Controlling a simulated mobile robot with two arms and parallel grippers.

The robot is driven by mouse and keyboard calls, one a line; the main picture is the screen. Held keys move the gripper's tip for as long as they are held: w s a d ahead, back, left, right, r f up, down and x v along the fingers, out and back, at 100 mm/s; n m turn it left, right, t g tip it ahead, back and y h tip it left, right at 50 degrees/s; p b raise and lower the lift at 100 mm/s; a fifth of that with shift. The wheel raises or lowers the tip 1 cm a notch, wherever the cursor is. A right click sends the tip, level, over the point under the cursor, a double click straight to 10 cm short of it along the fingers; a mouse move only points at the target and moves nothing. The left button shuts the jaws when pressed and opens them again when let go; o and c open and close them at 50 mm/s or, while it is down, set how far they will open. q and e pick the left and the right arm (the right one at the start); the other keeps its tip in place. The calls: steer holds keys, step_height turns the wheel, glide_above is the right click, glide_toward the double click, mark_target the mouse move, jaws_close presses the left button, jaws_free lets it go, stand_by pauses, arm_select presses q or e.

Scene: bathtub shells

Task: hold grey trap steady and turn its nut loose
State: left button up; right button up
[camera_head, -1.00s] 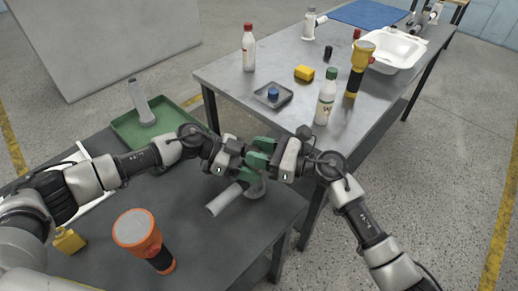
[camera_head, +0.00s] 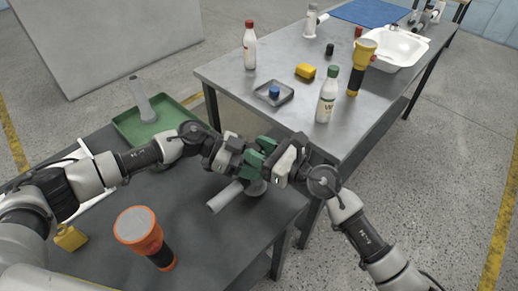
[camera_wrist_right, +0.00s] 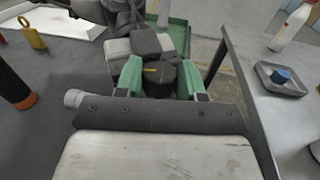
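The grey trap (camera_head: 224,197) shows as a pale pipe at the right end of the near dark table, with a rounded grey part (camera_head: 257,187) just under my grippers. My left gripper (camera_head: 246,161) and my right gripper (camera_head: 266,158) meet there, their green fingers close together. In the right wrist view my right gripper's green fingers (camera_wrist_right: 160,84) stand apart on either side of a dark rounded part, which I cannot identify. A pale pipe end (camera_wrist_right: 73,98) sticks out at the left. The nut is hidden, and the grip of both grippers is unclear.
A green tray (camera_head: 181,107) with a grey pipe piece (camera_head: 143,100) stands behind my left arm. An orange torch (camera_head: 143,235) and a yellow piece (camera_head: 70,238) are on the near table. The other table holds bottles, a small grey tray (camera_head: 286,98) and a white sink (camera_head: 408,50).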

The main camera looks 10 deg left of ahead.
steer(key=o, duration=0.5)
steer(key=shift+f, duration=0.1)
steer(key=shift+c, duration=0.2)
steer(key=v, duration=1.2)
arm_select(q)
steer(key=o, duration=1.1)
